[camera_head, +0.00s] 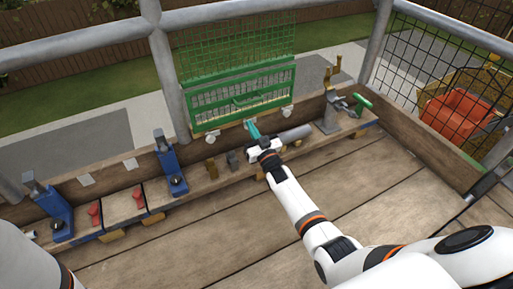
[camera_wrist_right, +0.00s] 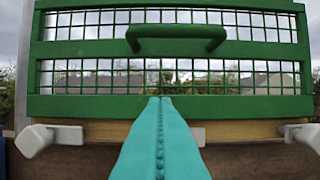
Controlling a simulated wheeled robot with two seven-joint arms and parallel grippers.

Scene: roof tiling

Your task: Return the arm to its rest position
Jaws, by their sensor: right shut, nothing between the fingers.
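My right arm reaches in from the lower right of the head view. It stretches out across the plank floor toward the wooden ledge at the back. Its right gripper (camera_head: 252,130) has teal fingers, closed together and empty, just in front of the lower edge of the green mesh panel (camera_head: 198,127). In the right wrist view the teal fingers (camera_wrist_right: 160,104) meet along their length and point at the green panel (camera_wrist_right: 85,105). Part of my left arm shows at the lower left of the head view; its gripper is out of the picture.
The wooden ledge holds two blue tools (camera_head: 172,170) at left, red handles (camera_head: 138,197) and a metal tool with a green handle (camera_head: 362,102) at right. Grey rails and a wire mesh (camera_head: 425,75) bound the platform. The plank floor (camera_head: 190,240) is clear.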

